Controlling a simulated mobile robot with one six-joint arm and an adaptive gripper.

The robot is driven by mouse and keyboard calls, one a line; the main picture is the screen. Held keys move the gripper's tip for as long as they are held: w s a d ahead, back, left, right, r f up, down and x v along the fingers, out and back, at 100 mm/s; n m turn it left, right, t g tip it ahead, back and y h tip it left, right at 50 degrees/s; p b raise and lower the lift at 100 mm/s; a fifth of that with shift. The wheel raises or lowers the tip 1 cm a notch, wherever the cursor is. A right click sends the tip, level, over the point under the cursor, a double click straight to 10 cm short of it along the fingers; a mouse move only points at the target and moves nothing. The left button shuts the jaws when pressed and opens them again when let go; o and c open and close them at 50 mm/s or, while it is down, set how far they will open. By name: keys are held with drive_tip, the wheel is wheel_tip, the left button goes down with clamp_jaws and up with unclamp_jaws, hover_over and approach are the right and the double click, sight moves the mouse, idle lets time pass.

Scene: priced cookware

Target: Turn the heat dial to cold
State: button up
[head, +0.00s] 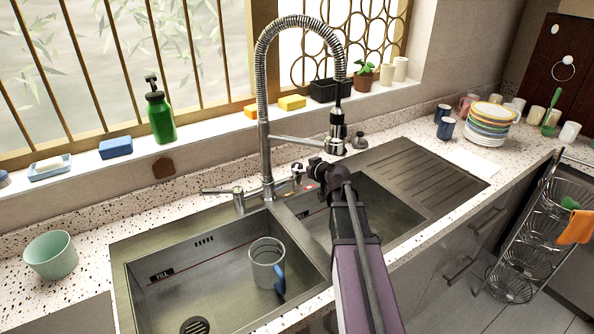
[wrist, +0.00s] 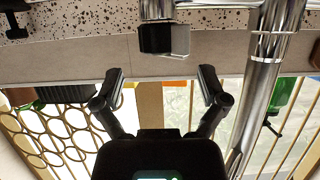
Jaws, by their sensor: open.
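The chrome tap (head: 265,165) stands behind the double sink, with a coiled spring neck. A small knob, which looks like the heat dial (head: 297,171), sits at the right side of its base. In the wrist view, which is upside down, a dark block on a chrome fitting (wrist: 163,38) is probably this dial. My gripper (head: 318,175) is beside it, at the right of the tap base. In the wrist view my gripper's two fingers (wrist: 161,82) are spread apart and empty, with the dark block ahead between them. Small red and blue marks (head: 309,186) show near the gripper; the dial's setting is unclear.
The tap column (wrist: 262,80) stands close to one finger. The spray head (head: 335,135) hangs above my gripper. A side lever (head: 222,191) is left of the tap.

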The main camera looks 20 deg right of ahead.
sight(299, 166)
drive_tip(key=shift+b+x, duration=0.75)
drive_tip(key=shift+x, duration=1.7)
